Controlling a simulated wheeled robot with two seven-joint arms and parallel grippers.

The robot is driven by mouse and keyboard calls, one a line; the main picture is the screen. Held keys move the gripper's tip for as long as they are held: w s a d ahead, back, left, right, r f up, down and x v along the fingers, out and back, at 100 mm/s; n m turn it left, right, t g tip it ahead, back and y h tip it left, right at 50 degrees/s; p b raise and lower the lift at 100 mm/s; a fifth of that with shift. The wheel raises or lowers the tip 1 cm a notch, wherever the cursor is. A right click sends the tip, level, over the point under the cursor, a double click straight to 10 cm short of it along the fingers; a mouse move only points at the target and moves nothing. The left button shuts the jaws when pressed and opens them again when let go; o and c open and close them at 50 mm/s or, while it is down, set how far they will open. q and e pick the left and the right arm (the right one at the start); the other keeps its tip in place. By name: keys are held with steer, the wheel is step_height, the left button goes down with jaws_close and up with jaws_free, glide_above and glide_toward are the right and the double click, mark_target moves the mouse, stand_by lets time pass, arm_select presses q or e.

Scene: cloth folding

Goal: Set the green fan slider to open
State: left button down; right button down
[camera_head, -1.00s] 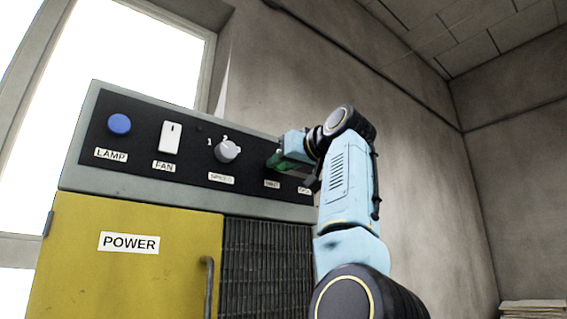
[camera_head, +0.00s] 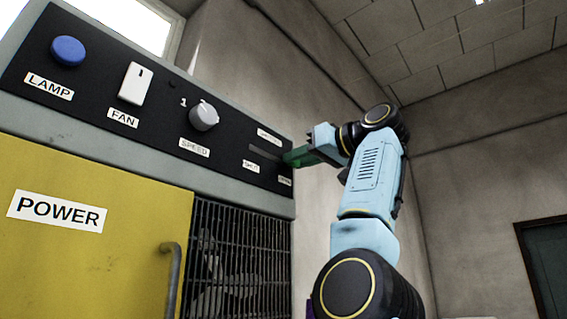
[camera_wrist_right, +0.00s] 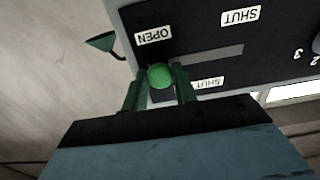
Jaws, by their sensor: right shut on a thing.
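The green slider knob (camera_wrist_right: 160,76) sits at the OPEN end of its dark slot (camera_wrist_right: 215,62) in the right wrist view, beside the upside-down OPEN label (camera_wrist_right: 154,36). The SHUT label (camera_wrist_right: 240,16) is by the other end. My right gripper (camera_wrist_right: 160,84) is shut on the knob, one finger on each side. In the head view my right gripper (camera_head: 301,156) is at the right end of the slot, above the small OPEN label (camera_head: 285,181); the SHUT label (camera_head: 251,166) is left of it. The knob is mostly hidden there by the gripper. My left gripper is out of view.
The black panel also carries a blue LAMP button (camera_head: 68,51), a white FAN switch (camera_head: 135,84) and a grey SPEED dial (camera_head: 204,116). Below are a yellow POWER door (camera_head: 95,250) with a handle and a dark grille (camera_head: 235,260).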

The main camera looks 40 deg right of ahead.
steer(key=shift+s+d+r, duration=0.1)
steer(key=c, duration=1.5)
jaws_free()
steer(key=shift+c, duration=0.2)
steer(key=o, duration=0.4)
steer(key=shift+d, duration=0.1)
steer(key=shift+o, duration=0.2)
steer(key=shift+s, duration=0.5)
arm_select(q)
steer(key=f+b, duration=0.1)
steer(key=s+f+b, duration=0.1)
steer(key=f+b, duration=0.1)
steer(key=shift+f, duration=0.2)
arm_select(e)
steer(key=s+d, duration=0.1)
steer(key=s, duration=1.1)
steer(key=shift+s, duration=0.15)
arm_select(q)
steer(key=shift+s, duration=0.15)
arm_select(e)
steer(key=shift+d, duration=0.1)
